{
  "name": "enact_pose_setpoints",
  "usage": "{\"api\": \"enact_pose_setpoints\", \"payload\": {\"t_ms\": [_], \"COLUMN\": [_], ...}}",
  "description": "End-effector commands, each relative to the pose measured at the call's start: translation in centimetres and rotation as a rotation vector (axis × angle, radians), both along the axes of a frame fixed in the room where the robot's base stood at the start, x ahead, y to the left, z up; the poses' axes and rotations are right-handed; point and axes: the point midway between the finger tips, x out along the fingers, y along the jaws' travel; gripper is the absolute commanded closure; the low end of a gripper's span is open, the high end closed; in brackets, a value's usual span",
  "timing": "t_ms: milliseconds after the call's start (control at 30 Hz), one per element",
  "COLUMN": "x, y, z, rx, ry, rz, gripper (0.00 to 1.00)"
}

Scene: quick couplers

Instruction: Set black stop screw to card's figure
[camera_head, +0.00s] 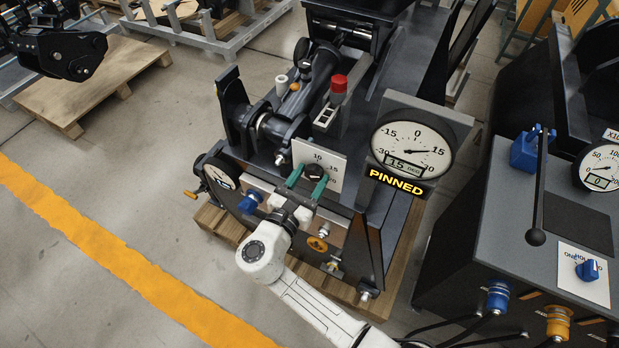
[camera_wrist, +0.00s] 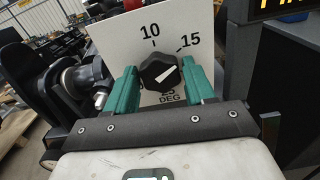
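The black stop screw is a black knob (camera_wrist: 160,72) with a white pointer line slanting toward the upper right, near the 15. It sits before a white scale plate (camera_wrist: 118,45) marked 10 and 15, with DEG below; lower figures are partly hidden. In the head view the plate (camera_head: 330,166) stands on the dark machine. My gripper (camera_wrist: 161,82) has its green fingers on either side of the knob, very close to it. I cannot tell whether they press on it. My gripper (camera_head: 307,184) also shows in the head view.
A round gauge (camera_head: 412,145) reads about 15 DEG, with a lit PINNED sign (camera_head: 396,182) below. A red-capped post (camera_head: 338,86) and black cylinder parts stand behind the plate. A second console with a black lever (camera_head: 538,190) is at right. Open floor lies left.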

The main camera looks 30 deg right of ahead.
Motion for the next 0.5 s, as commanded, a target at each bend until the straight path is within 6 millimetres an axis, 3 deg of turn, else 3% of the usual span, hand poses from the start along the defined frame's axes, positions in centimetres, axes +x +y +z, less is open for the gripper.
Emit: {"api": "enact_pose_setpoints", "payload": {"t_ms": [367, 500], "x": [-0.01, -0.01], "y": [0.02, 0.02], "z": [0.00, -0.04], "rx": [0.000, 0.003], "ry": [0.000, -0.004], "rz": [0.000, 0.000], "gripper": [0.82, 0.82]}}
